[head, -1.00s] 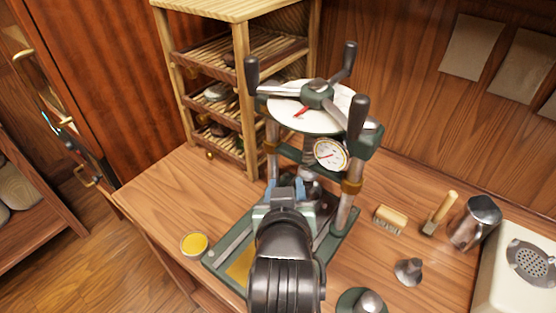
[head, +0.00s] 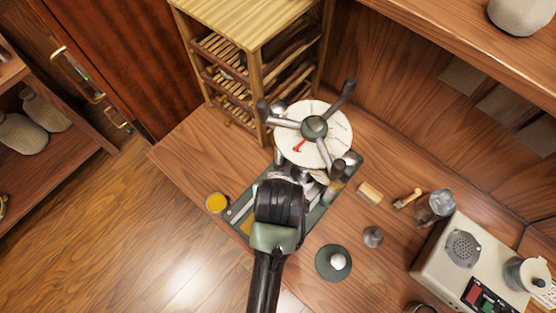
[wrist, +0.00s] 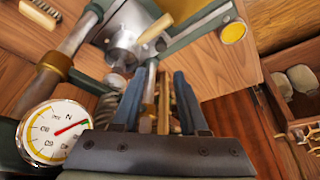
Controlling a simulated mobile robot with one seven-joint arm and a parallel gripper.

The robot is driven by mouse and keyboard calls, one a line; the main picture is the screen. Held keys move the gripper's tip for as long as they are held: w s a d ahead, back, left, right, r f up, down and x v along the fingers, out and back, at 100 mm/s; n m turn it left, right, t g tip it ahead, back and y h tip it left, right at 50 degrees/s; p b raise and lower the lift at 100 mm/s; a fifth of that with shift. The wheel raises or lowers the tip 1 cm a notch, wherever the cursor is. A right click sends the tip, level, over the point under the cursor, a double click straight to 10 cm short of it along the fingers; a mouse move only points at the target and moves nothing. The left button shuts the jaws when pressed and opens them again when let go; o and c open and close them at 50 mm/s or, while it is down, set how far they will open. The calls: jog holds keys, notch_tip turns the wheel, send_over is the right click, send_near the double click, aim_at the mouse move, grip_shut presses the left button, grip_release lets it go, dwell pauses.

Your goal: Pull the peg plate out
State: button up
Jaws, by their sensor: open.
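The press (head: 312,130) stands on the wooden bench, with a white dial and dark-knobbed spoke handles on top and a green base (head: 243,208) below. My gripper (wrist: 158,80) shows in the wrist view with its blue fingers apart, among the press's posts and rods. A grey metal cylinder (wrist: 124,42) with a tan, peg-like piece (wrist: 155,28) lies beyond the fingertips; I cannot tell whether this is the peg plate. A slim rod shows between the fingers, and I cannot tell whether they touch it. In the head view my arm hides the fingers and the press's middle.
The press's gauge (wrist: 55,132) is close to my gripper at left. A yellow tin (head: 217,203) sits left of the base. A brush (head: 369,193), a metal jug (head: 435,206) and a cream machine (head: 465,250) stand at right. A slatted rack (head: 235,70) stands behind.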

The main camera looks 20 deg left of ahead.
jog(key=p+x, duration=0.1)
jog(key=x, duration=1.1)
jog(key=shift+f, duration=0.45)
grip_shut()
dwell(1.0)
